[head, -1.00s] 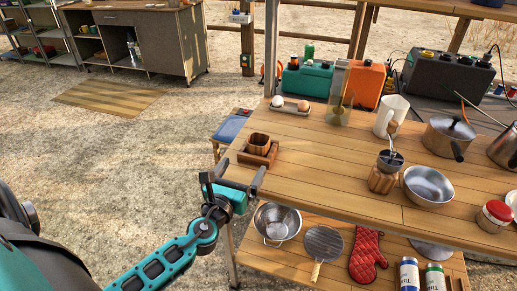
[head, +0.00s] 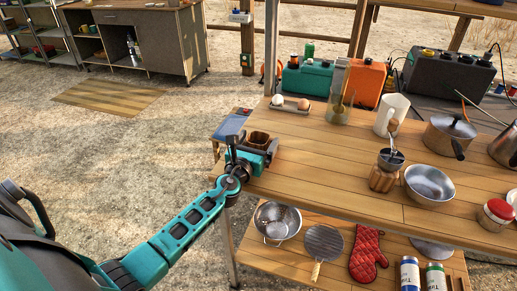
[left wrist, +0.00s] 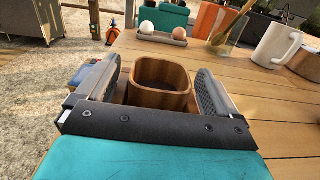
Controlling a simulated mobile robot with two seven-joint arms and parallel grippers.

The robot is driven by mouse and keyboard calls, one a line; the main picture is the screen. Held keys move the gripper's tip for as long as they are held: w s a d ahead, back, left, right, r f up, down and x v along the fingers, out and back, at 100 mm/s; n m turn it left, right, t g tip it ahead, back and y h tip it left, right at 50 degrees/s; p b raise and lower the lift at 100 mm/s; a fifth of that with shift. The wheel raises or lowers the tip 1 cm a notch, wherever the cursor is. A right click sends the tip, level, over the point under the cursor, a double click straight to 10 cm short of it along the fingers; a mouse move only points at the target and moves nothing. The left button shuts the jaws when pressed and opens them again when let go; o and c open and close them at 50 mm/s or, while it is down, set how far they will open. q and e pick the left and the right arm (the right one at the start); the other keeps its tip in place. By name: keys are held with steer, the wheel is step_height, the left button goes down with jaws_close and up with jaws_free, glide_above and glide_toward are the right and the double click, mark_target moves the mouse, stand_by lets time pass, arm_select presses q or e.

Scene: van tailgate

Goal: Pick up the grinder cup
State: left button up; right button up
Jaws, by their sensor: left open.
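The grinder cup (head: 259,139), a small squarish wooden cup with an open top, stands at the left end of the wooden table. It also shows in the left wrist view (left wrist: 160,88). My left gripper (head: 253,143) is open at the cup. In the left wrist view its two fingers (left wrist: 159,72) stand one on each side of the cup, with a small gap seen on the left; contact on the right is hard to tell. The cup's lower part and its wooden holder are mostly hidden behind the gripper. My right gripper is not in view.
A tray with eggs (head: 291,104) and a clear container (head: 340,105) stand behind the cup. A grinder (head: 383,172), a white mug (head: 391,115) and a steel bowl (head: 429,184) are to the right. The tabletop (head: 320,160) between is clear.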

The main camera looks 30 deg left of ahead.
arm_select(q)
steer(key=shift+w+a, duration=0.1)
steer(key=shift+w, duration=0.4)
steer(key=c, duration=1)
steer(key=shift+c, duration=0.4)
steer(key=shift+r, duration=0.15)
